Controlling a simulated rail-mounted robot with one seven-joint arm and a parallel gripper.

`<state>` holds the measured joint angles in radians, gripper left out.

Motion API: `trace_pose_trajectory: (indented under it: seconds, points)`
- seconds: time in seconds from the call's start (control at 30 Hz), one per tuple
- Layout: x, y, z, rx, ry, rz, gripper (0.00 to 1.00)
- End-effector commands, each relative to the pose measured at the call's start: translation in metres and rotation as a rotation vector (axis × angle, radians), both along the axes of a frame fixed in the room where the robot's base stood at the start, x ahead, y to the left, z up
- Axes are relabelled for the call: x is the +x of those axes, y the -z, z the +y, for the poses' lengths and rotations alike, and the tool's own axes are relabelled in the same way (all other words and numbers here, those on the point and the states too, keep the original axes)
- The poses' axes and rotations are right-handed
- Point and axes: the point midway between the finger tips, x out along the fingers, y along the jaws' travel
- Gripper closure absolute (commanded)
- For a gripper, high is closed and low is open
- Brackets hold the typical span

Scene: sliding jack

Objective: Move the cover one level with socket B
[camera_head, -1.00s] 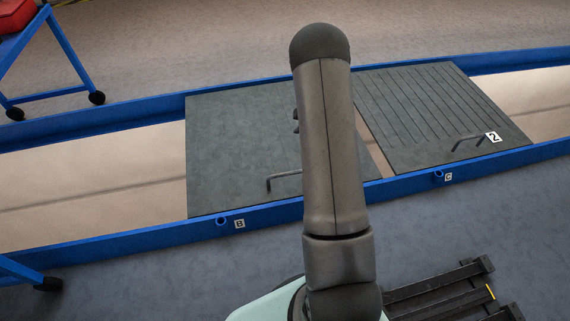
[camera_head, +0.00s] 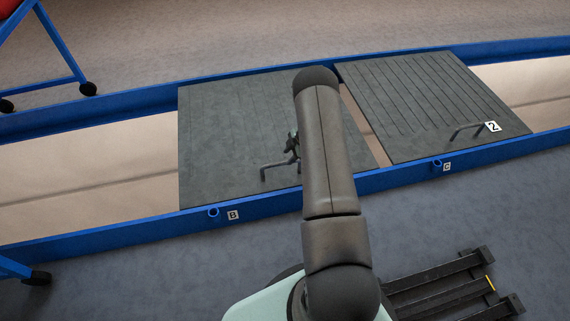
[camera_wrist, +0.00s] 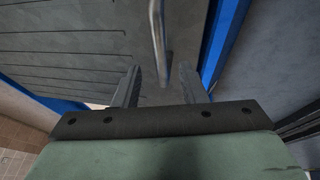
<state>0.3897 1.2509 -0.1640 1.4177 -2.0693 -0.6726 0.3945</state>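Cover one is the dark grooved plate (camera_head: 225,135) on the left, lying across the blue-edged channel; my arm hides its right part and any number on it. Its bent bar handle (camera_head: 277,166) is near the front edge. Socket B (camera_head: 213,213) is a small blue ring on the front rail beside label B (camera_head: 233,215), near the cover's left front corner. My gripper (camera_head: 293,145) shows partly beside my arm, close to the handle. In the wrist view, my gripper (camera_wrist: 159,70) is open, with the handle (camera_wrist: 158,35) appearing between its two fingers; contact is unclear.
Cover two (camera_head: 430,105), marked 2, lies to the right across a narrow gap. Socket C (camera_head: 437,163) is on the front rail (camera_head: 340,190) near it. The channel (camera_head: 90,185) left of cover one is uncovered. A blue wheeled stand (camera_head: 60,60) is at the back left.

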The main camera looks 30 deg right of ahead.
Motion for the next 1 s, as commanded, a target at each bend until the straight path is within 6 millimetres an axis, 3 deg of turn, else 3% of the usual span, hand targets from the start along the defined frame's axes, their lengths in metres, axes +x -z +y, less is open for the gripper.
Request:
trace_pose_trajectory:
  seconds: [0.03,0.23,0.67,0.8,1.0]
  points:
    - [0.002,0.014,0.004,0.002,-0.002,0.0,0.62]
    - [0.01,0.036,0.013,0.001,0.0,0.0,0.62]
    - [0.012,0.042,0.015,0.0,0.0,-0.001,0.62]
    - [0.012,0.042,0.015,0.0,0.0,-0.001,1.0]
    - [0.013,0.041,0.017,0.0,0.0,0.0,1.0]
